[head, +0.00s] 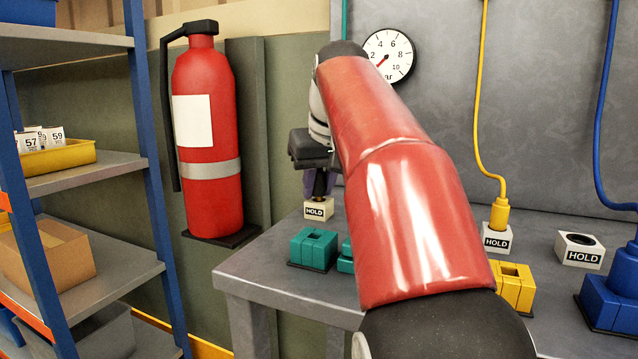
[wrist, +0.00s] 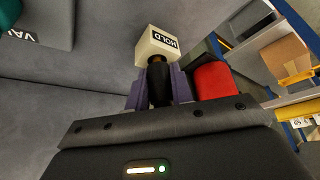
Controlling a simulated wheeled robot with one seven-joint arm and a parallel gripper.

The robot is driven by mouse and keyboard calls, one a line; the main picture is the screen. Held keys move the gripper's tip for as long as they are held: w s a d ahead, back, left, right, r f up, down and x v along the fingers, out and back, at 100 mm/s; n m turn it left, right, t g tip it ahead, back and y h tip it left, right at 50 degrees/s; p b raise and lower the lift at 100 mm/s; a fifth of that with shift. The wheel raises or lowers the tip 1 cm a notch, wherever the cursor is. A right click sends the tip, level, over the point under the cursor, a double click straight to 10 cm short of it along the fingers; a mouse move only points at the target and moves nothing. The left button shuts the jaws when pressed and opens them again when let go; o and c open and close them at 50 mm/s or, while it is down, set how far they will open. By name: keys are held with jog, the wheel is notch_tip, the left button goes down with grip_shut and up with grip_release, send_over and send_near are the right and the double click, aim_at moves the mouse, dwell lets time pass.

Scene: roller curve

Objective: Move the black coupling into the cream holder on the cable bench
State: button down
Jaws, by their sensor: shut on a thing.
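My gripper (head: 318,187), with purple fingers, is shut on the black coupling (head: 320,184) near the back left of the grey bench (head: 270,265). The coupling points down at a cream holder (head: 318,210) marked HOLD, its lower end at the holder's top. In the wrist view the coupling (wrist: 159,84) sits between the fingers (wrist: 158,92), in line with the cream holder (wrist: 152,45). I cannot tell how deep its end sits in the holder. Another cream holder (head: 579,250) at the right has an open, empty hole.
A third holder (head: 496,240) carries a yellow cable's plug (head: 499,214). Teal blocks (head: 313,250), a yellow block (head: 514,287) and a blue block (head: 612,300) stand on the bench. A red extinguisher (head: 208,140) hangs left, beside a shelf (head: 95,174). My arm hides the bench's middle.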

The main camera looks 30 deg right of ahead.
aim_at(321, 196)
jog(key=shift+d+f+g, duration=0.1)
jog(key=shift+f+g, duration=0.4)
jog(key=shift+f, duration=1.2)
jog(key=c, duration=1.1)
grip_release()
jog(key=shift+s+d, duration=0.1)
jog(key=shift+c, duration=0.2)
jog(key=shift+r, duration=0.6)
jog(key=shift+t, duration=0.5)
jog(key=p+v, duration=0.1)
jog(key=v, duration=0.5)
jog(key=w+p+v, duration=0.1)
jog(key=v, duration=0.2)
jog(key=shift+r+p, duration=0.2)
jog(key=shift+p, duration=0.15)
jog(key=shift+s+r, duration=0.2)
jog(key=shift+r, duration=0.15)
jog(key=shift+d, duration=0.1)
